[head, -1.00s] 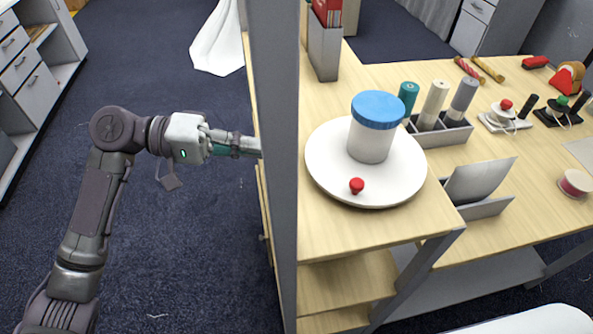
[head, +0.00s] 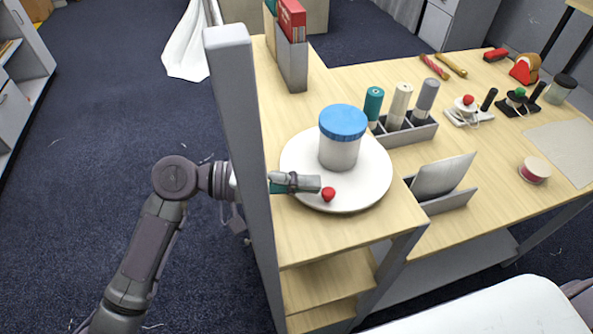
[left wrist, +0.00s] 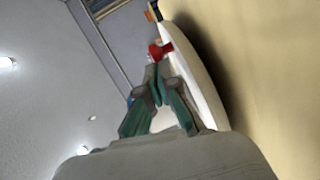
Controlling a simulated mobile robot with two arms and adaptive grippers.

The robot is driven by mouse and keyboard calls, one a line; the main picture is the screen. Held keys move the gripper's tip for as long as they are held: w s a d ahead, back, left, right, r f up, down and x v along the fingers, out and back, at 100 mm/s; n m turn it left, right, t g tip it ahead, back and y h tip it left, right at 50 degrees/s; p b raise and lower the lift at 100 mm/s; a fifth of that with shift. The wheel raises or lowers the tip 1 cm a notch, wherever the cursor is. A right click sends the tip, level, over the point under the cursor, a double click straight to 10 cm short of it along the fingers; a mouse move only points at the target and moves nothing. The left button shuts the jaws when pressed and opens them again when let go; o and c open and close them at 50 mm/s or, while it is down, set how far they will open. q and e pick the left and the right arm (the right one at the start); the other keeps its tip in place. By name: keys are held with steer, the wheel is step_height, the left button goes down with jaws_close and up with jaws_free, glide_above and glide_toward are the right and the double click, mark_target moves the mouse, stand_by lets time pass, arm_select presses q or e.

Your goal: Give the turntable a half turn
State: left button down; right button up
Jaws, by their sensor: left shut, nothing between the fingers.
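The white round turntable (head: 370,187) lies on the wooden table, and a white jar with a blue lid (head: 340,152) stands on it. A red knob (head: 328,194) sits near the turntable's front rim. My left gripper (head: 318,184) is shut and empty, over the turntable's front left part, with its tips just left of the knob. In the left wrist view, the shut fingertips (left wrist: 153,72) are close to the red knob (left wrist: 160,50) beside the turntable's edge (left wrist: 200,85). I cannot tell whether they touch the knob. My right gripper is not in view.
A grey post (head: 243,150) stands at the table's left edge, with my left arm reaching past it. Behind and right of the turntable are a holder with several rolls (head: 408,133) and a grey stand (head: 445,200). Red binders (head: 291,20) stand at the back.

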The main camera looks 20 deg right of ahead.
arm_select(q)
steer(key=shift+s+d, duration=0.9)
steer(key=shift+s, duration=0.1)
steer(key=shift+w+a+p, duration=0.1)
steer(key=shift+w+p, duration=0.05)
steer(key=shift+p, duration=0.15)
